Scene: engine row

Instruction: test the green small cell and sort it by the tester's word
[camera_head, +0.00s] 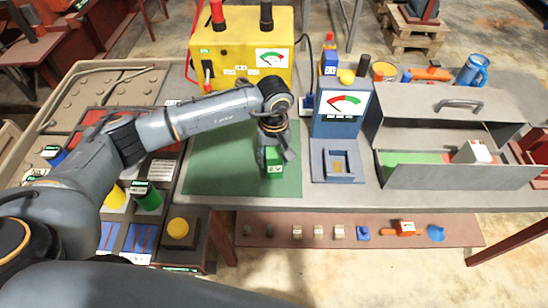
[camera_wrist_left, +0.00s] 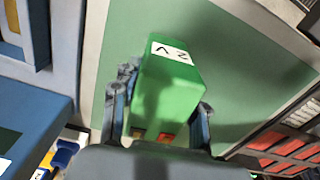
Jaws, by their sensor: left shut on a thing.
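My left gripper (camera_head: 274,156) is shut on the green small cell (camera_head: 274,163) over the green mat (camera_head: 215,172). In the left wrist view the green cell (camera_wrist_left: 170,85) is a block with a white label, between the two fingers. Two small contacts show at its near end. I cannot tell whether it touches the mat. The blue tester (camera_head: 339,112) with a red and green dial and an empty-looking cradle (camera_head: 338,165) stands just right of the mat. My right gripper is not in view.
A yellow charger box (camera_head: 240,50) stands behind the mat. A grey metal box (camera_head: 455,172) with a green part and a white block inside is at right. A tray with other cells (camera_head: 148,197) is at left. Small items lie on the lower shelf (camera_head: 340,232).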

